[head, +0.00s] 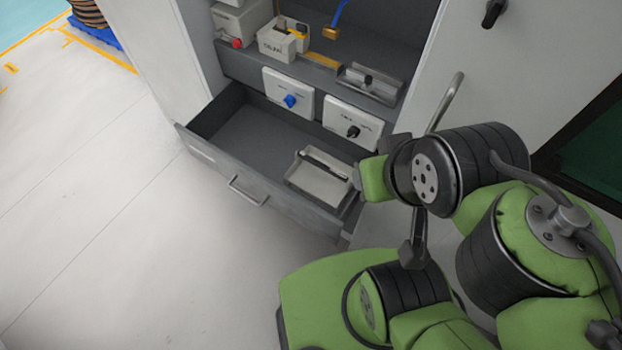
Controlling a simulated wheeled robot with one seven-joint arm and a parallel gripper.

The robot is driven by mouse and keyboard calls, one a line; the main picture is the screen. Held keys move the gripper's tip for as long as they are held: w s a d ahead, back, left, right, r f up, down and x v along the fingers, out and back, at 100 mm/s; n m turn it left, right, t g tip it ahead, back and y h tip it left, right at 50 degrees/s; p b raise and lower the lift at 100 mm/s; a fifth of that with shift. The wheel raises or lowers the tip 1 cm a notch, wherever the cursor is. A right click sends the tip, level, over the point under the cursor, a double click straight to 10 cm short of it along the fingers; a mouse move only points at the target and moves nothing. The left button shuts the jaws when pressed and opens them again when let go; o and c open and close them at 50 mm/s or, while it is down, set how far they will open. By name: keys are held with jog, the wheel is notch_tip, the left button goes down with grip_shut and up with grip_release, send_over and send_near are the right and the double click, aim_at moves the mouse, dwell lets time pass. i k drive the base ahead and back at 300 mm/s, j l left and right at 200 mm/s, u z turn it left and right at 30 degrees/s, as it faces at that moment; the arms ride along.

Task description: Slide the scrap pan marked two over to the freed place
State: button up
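A shallow white pan (318,188) with a dark bar across its top lies at the right end of an open grey drawer (211,158). I cannot read a mark on it, so I cannot tell if it is the pan marked two. The drawer floor (262,140) left of the pan is bare. The green and black end of my arm (378,180) is just right of the pan in the picture. My gripper's fingers cannot be made out, so whether they are open or shut, or touching the pan, does not show.
Above the drawer are two white panels, one with a blue knob (290,101), one with a black knob (352,131). A shelf holds a labelled white box (277,44) and a grey metal tray (368,88). The drawer has a front handle (246,192).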

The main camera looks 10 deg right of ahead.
aim_at(327, 181)
jog(key=i+j+u, duration=0.1)
jog(key=u, duration=0.35)
jog(key=i+u, duration=0.1)
jog(key=u, duration=0.35)
jog(key=i+u, duration=0.1)
jog(key=u, duration=0.35)
jog(key=i+u, duration=0.1)
jog(key=u, duration=0.35)
